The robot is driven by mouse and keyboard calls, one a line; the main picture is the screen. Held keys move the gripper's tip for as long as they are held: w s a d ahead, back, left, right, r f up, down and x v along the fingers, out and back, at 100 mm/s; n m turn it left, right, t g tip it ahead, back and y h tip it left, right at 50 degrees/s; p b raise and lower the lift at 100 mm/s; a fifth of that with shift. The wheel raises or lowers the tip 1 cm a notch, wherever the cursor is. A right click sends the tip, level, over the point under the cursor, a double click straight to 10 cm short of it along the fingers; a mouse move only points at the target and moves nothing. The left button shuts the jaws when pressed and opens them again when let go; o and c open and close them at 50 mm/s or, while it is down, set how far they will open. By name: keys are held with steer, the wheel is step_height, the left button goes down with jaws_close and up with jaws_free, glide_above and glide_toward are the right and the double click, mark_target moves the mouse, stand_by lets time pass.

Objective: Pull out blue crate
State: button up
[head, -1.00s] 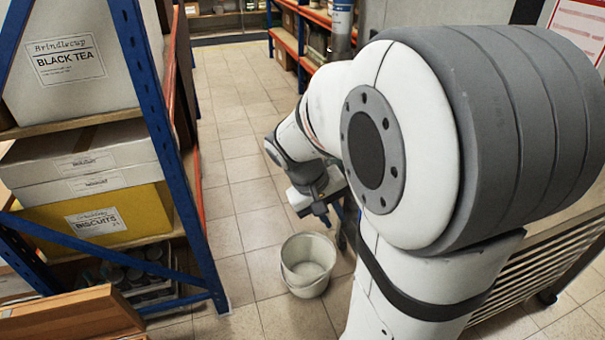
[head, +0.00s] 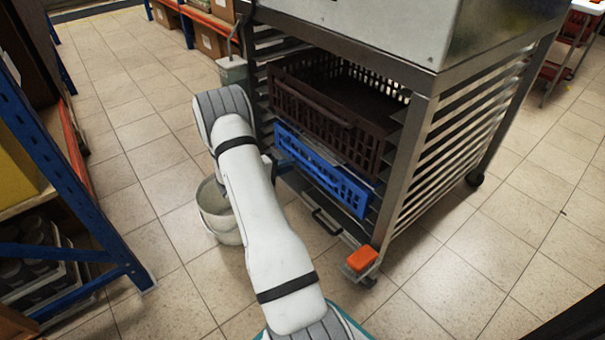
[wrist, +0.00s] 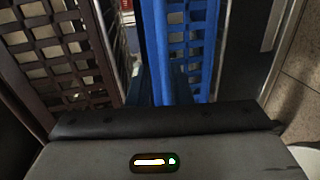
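The blue crate (head: 322,172) sits in a metal rack, low down, directly under a dark brown crate (head: 325,115). In the head view my gripper (head: 283,165) is at the left end of the blue crate's front, partly hidden behind my own arm. In the wrist view the blue crate (wrist: 192,45) lies straight ahead, turned on its side by the camera. My gripper (wrist: 158,88) has its dark fingertips on either side of the blue rim. I cannot tell whether they press on it.
The metal rack (head: 405,175) has several empty runners and wheels. An orange block (head: 362,258) is at its lower front corner. A pale bucket (head: 217,212) stands on the floor beside my arm. A blue-framed shelf (head: 60,170) is at left.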

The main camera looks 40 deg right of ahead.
mark_target(303, 161)
steer(key=b+x, duration=0.2)
steer(key=x, duration=0.6)
steer(key=shift+w+f+b, duration=0.15)
steer(key=shift+f+b, duration=0.05)
steer(key=shift+b, duration=0.2)
jaws_close()
